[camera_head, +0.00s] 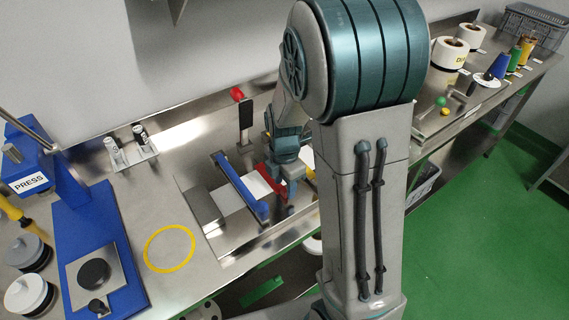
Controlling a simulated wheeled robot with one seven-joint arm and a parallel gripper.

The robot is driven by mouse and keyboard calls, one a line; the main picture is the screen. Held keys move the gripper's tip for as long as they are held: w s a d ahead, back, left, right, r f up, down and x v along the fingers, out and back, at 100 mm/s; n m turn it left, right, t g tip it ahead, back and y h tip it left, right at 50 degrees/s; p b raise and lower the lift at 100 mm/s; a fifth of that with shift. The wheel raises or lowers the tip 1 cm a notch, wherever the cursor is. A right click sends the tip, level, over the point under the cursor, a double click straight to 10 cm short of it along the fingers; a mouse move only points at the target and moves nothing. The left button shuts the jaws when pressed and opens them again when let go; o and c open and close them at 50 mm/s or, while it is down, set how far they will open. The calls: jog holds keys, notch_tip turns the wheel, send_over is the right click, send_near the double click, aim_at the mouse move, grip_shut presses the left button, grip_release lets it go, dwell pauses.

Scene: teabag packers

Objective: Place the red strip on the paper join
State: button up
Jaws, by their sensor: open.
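A red strip (271,181) lies across the white paper (231,196) at its right part, in the recessed metal bay of the bench. A blue bar (238,185) crosses the paper to the left of the strip. My gripper (290,186) is low over the bay at the right end of the strip, its fingers apart. Whether the fingers touch the strip cannot be told. The paper join cannot be made out. My arm hides the right side of the bay.
A blue press (75,215) stands at the left, with a yellow ring (169,249) marked on the bench beside it. A dark upright plate (245,121) stands behind the bay. White rolls (449,53) and colored spools stand on the right bench.

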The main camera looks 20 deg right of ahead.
notch_tip(320, 180, up, 10)
jog(key=s+r+m+t, duration=0.1)
jog(key=s+r+m, duration=0.1)
jog(key=s+m, duration=0.5)
jog(key=s+r+m+t, duration=0.2)
jog(key=s+m, duration=0.5)
jog(key=m, duration=0.7)
jog(key=shift+s+r+m+t+b, duration=0.3)
jog(key=shift+r+b, duration=0.05)
jog(key=shift+r, duration=0.05)
